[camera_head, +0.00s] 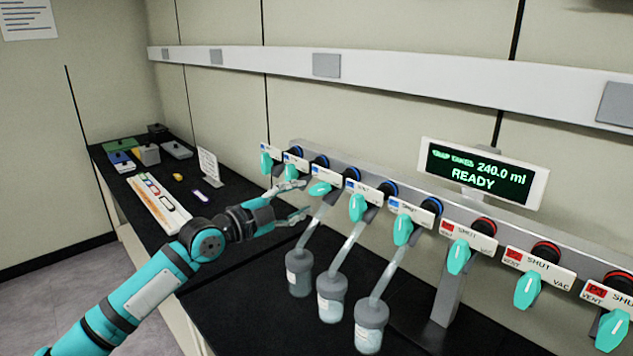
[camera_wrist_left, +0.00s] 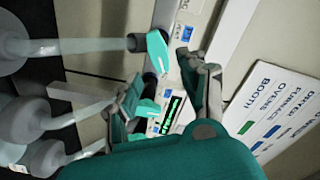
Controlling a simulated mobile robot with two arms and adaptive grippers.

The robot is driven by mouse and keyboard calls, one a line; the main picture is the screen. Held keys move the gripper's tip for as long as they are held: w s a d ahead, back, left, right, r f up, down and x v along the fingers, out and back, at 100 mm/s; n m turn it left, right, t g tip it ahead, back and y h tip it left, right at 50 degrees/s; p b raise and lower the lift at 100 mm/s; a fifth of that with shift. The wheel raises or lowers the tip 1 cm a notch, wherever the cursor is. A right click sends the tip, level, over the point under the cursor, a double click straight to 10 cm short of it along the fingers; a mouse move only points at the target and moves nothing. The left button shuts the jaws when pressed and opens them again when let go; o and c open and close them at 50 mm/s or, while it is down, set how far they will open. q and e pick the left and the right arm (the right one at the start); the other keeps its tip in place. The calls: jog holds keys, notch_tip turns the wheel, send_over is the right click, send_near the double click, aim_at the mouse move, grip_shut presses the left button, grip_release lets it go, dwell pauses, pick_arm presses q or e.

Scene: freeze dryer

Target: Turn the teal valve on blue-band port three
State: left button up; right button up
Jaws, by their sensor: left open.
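A row of teal valves hangs on the manifold (camera_head: 442,208) in the head view. The third blue-band valve from the left (camera_head: 320,188) lies nearly sideways, while its neighbour to the right (camera_head: 357,207) hangs down. Port numbers are too small to read. My left gripper (camera_head: 306,197) is open and empty, its fingertips just left of that third valve. In the left wrist view, a teal valve (camera_wrist_left: 157,50) shows near the gap between the open fingers, apart from them as far as I can tell. My right gripper is not in view.
Several flasks hang from the ports on pale tubes, one (camera_head: 299,272) below my left gripper. Red-band ports with teal valves (camera_head: 527,290) continue to the right. A small sign (camera_head: 208,166) stands on the black bench behind the gripper.

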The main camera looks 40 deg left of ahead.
aim_at(319, 190)
pick_arm(q)
jog(key=w+p, duration=0.1)
jog(key=w, duration=0.3)
jog(key=shift+w+d+r+p, duration=0.15)
jog(key=shift+w+d+p, duration=0.05)
jog(key=shift+w+p, duration=0.2)
jog(key=shift+w, duration=0.5)
grip_shut()
